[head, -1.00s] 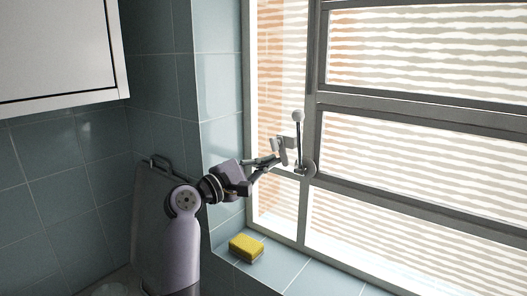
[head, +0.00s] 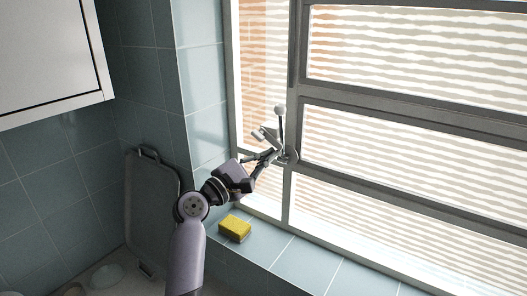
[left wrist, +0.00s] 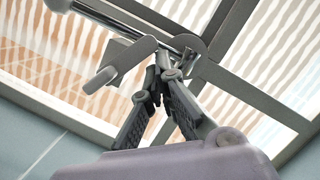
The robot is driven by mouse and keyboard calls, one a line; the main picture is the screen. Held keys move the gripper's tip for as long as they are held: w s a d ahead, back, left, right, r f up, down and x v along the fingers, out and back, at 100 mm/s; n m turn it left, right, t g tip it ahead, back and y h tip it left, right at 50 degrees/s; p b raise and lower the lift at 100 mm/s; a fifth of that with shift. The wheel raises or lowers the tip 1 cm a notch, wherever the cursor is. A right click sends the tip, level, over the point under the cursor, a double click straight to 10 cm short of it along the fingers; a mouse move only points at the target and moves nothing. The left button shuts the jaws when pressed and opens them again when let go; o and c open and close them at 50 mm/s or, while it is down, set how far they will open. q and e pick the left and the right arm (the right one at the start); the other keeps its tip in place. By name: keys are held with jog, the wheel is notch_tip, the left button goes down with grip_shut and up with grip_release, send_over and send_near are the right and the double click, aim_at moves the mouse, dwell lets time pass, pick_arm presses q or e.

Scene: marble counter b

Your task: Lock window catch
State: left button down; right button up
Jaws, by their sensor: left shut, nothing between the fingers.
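The window catch is a lever with a pale ball knob (head: 279,108), standing nearly upright from a round pivot (head: 290,155) on the window frame. A pale hooked catch plate (head: 266,137) sits tilted to the left of the lever. My left gripper (head: 276,153) is shut and empty, its tips close to the pivot and just below the plate. In the left wrist view the tips (left wrist: 163,75) are together beside the hooked plate (left wrist: 122,64), below the lever rod (left wrist: 125,22). I cannot tell if they touch the catch. My right gripper is out of view.
A yellow sponge (head: 235,228) lies on the tiled sill (head: 285,258) below the gripper. A grey board (head: 150,205) leans against the tiled wall at left. A white cabinet (head: 45,60) hangs at upper left. Dark window bars (head: 400,115) cross the panes.

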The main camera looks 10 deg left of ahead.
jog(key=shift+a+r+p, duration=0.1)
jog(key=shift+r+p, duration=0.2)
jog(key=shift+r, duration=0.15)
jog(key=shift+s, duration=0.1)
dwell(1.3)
